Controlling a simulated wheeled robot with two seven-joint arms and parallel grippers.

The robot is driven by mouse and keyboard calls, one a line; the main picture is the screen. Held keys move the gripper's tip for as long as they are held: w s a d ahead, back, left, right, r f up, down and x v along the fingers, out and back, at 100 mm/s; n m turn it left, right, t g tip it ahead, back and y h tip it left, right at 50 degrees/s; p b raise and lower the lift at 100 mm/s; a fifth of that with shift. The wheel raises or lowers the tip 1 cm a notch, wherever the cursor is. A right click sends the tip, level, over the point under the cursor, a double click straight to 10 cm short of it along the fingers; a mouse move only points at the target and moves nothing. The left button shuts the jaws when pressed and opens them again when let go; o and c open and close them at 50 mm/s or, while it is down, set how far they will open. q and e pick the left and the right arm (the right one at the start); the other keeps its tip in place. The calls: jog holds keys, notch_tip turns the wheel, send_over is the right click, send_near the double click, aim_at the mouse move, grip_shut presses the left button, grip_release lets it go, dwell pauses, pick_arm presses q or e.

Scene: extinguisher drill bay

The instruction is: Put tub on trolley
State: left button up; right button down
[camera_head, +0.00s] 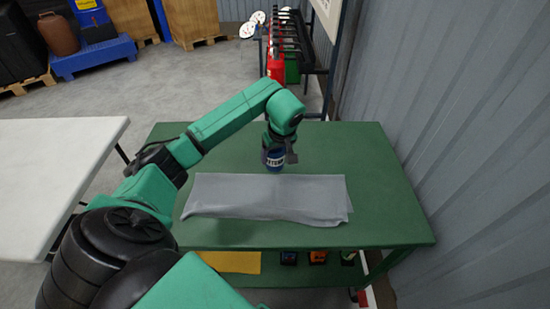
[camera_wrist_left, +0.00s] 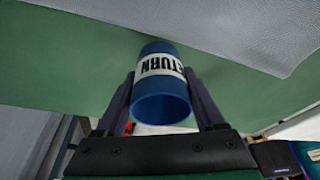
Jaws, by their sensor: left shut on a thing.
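The tub (camera_head: 274,160) is a small blue cylinder with a white band, on or just above the green trolley top (camera_head: 365,190), behind the grey cloth; I cannot tell if it touches. In the left wrist view the tub (camera_wrist_left: 162,98) shows its open rim and black letters reading "ETURN" on the band. My left gripper (camera_head: 279,157) is shut on the tub, and in the wrist view its two dark fingers (camera_wrist_left: 163,100) press on either side of it. My right gripper is not in view.
A folded grey cloth (camera_head: 265,198) lies across the trolley top. A white table (camera_head: 55,180) stands at the left. A corrugated wall (camera_head: 460,130) runs along the right. Red extinguishers (camera_head: 276,68) stand beyond the trolley. The trolley top's right side is clear.

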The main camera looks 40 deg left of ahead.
pick_arm(q)
jog(key=shift+f, duration=0.95)
jog(key=o, duration=1.5)
jog(key=shift+f, duration=0.1)
jog(key=shift+r, duration=0.45)
jog(key=v, duration=1.1)
jog(key=shift+d+r, duration=0.15)
jog(key=shift+r, duration=0.2)
